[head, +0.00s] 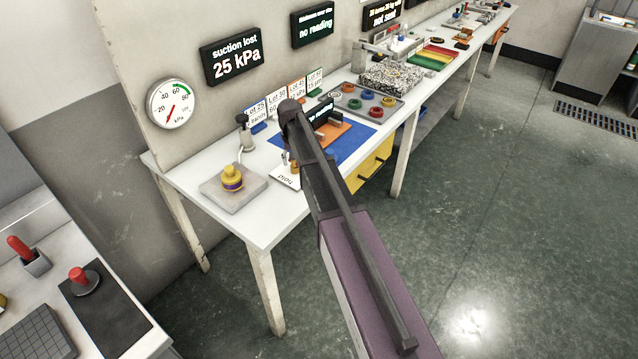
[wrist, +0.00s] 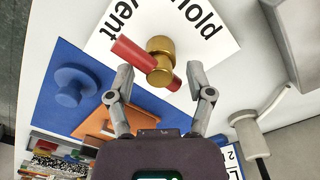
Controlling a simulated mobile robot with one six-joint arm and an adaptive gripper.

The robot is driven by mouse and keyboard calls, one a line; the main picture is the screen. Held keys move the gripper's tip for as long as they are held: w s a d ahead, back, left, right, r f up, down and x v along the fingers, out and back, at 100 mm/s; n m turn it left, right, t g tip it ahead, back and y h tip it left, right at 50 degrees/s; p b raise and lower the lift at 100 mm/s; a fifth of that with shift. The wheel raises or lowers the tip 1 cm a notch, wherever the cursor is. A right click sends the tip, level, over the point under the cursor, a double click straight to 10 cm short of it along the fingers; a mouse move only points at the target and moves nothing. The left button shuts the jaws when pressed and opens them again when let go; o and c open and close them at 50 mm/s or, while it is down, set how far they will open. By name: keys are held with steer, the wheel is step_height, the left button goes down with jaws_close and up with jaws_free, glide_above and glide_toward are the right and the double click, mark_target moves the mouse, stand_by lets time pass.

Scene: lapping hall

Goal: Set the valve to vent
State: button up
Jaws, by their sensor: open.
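The valve (wrist: 160,60) has a brass body and a red bar handle (wrist: 130,50) on a white plate (wrist: 100,42) marked "vent" and "hold". In the wrist view the handle slants, its longer end at upper left close to the word "vent". "Hold" is at the upper right. My gripper (wrist: 160,72) is open, its fingers on either side of the valve in the picture; I cannot tell whether they touch it. In the head view the plate (head: 285,181) lies near the bench's front edge; my arm hides most of the valve and gripper.
A grey block with a yellow and purple piece (head: 232,178) stands left of the plate. A blue mat (head: 350,150) lies to its right. The wall display (head: 236,55) reads "suction lost 25 kPa", beside a round gauge (head: 173,104). A pale upright fitting (wrist: 255,130) stands close to the gripper's right.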

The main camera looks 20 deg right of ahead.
steer(key=m, duration=0.2)
steer(key=shift+m, duration=0.3)
steer(key=shift+r, duration=0.2)
step_height(320, 180, up, 14)
steer(key=p, duration=1.4)
steer(key=s+n, duration=0.3)
steer(key=s, duration=2.4)
steer(key=shift+s+d+r+n+p, duration=0.15)
steer(key=shift+s+d+n+p, duration=0.15)
steer(key=shift+s+n, duration=0.1)
steer(key=shift+w, duration=0.1)
steer(key=n, duration=0.4)
glide_above(294, 161)
steer(key=shift+w+f+b, duration=0.1)
steer(key=shift+f+b, duration=0.3)
steer(key=shift+f, duration=0.05)
steer(key=shift+f, duration=0.15)
step_height(294, 161, down, 13)
steer(key=b, duration=1.3)
steer(key=shift+d+f+b, duration=0.1)
steer(key=shift+f+b, duration=0.1)
steer(key=shift+b, duration=0.2)
